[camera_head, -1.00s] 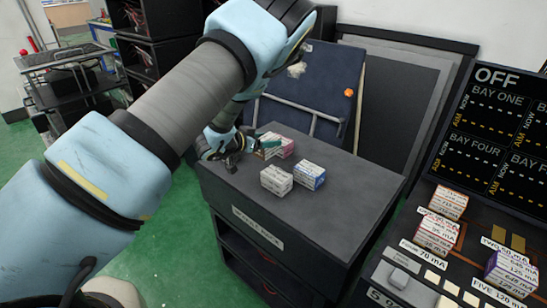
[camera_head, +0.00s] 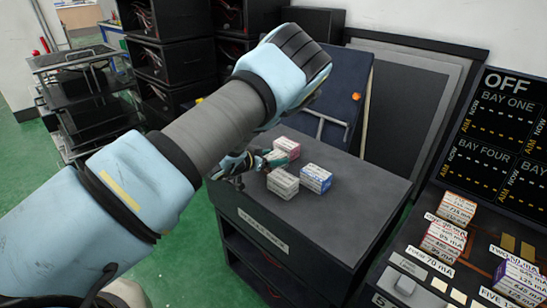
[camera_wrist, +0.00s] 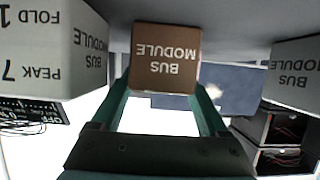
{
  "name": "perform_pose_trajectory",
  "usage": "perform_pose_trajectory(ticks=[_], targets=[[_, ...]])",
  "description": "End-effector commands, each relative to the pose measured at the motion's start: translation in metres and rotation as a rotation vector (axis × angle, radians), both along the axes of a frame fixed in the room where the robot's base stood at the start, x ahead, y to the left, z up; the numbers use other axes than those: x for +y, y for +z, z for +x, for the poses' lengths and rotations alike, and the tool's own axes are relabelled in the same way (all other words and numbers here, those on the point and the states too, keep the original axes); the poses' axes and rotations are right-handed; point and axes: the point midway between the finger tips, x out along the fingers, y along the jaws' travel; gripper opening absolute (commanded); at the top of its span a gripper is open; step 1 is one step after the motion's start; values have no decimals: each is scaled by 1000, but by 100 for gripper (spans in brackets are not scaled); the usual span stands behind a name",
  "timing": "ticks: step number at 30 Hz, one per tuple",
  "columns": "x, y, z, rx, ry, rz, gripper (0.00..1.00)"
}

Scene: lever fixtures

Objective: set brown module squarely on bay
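The brown module (camera_wrist: 166,58) shows in the middle of the wrist view, its "BUS MODULE" label upside down in the picture. It is by the dark bench top, between two pale modules. My gripper (camera_wrist: 164,98) has its two teal fingers apart, one at each side of the brown module's near face. I cannot see clear contact between fingers and module. In the head view my gripper (camera_head: 272,160) is low at the bench's left end, beside the group of modules. I cannot pick out the brown module there. Bays are marked on the panel at right.
A pale module (camera_wrist: 62,50) stands close on the left in the wrist view, another (camera_wrist: 292,72) on the right. In the head view, a white module (camera_head: 283,183), a blue-ended one (camera_head: 316,179) and a pink one (camera_head: 287,147) stand on the bench (camera_head: 365,190). Its right part is clear.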

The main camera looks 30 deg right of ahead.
Motion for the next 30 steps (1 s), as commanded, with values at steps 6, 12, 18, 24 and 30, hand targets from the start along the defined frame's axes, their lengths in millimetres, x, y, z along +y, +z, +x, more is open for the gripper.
perform_pose_trajectory(ticks=[6, 12, 18, 24, 30], targets=[[0, 0, 0, 0, 0, 0, 98], [0, 1, 0, 0, 0, 0, 98], [14, 9, -2, -1, 4, 0, 98], [52, 25, -12, 1, 5, -1, 98], [86, 39, -21, 1, 5, 0, 98]])
